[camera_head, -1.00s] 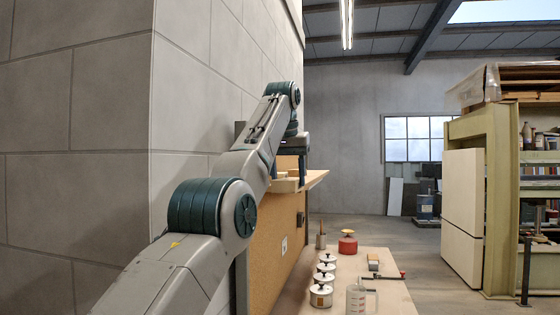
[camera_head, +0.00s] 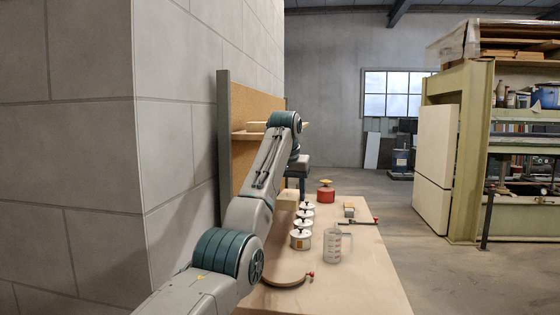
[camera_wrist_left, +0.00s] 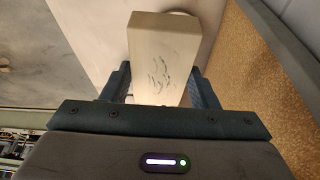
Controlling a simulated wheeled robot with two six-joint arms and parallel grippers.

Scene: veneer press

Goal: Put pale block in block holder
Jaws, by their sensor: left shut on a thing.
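The pale block (camera_wrist_left: 160,60) is a smooth wooden piece with dark scratch marks, held between the jaws of my left gripper (camera_wrist_left: 160,92) in the left wrist view. In the head view the pale block (camera_head: 287,198) shows beside my forearm, above the bench near the cans. My left gripper (camera_head: 299,182) points down there, partly hidden by my own arm. I cannot pick out a block holder for certain. A wooden shelf (camera_head: 243,135) on the cork board carries another pale piece (camera_head: 257,127). My right gripper is not in view.
The bench (camera_head: 350,275) holds several white cans (camera_head: 301,240), a clear measuring jug (camera_head: 333,245), a red tin (camera_head: 326,195), a small block-like item (camera_head: 349,209) and clamps. The cork board (camera_head: 250,100) stands behind my arm. The bench's right front is clear.

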